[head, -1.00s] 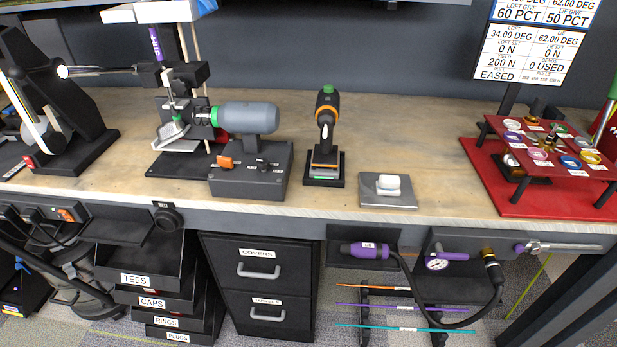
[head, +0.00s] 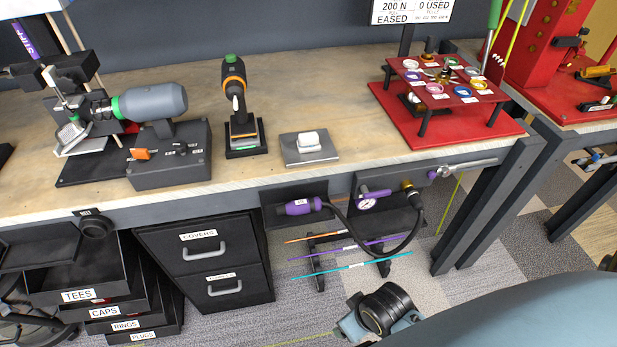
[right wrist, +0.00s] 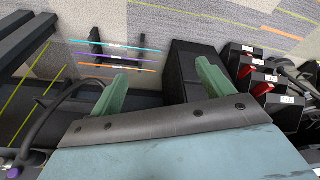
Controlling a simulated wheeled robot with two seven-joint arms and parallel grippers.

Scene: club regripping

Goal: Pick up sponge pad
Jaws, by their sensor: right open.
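The sponge pad (head: 308,140) is a small white block lying on a grey square plate (head: 322,155) on the bench, right of the middle in the head view. It does not show in the right wrist view. My right gripper (right wrist: 160,82) is open and empty, its two green fingers spread apart. Floor, rods and drawers show beyond it, so it is in front of the bench, away from the sponge. Part of my right arm (head: 385,308) shows at the bottom of the head view. My left gripper is not in view.
A black-and-orange tool (head: 234,100) stands left of the plate, beside a grey motor unit (head: 168,150). A red stand with coloured rings (head: 450,85) is at right. A purple-handled hose (head: 300,207) hangs under the bench's front edge. Bench around the plate is clear.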

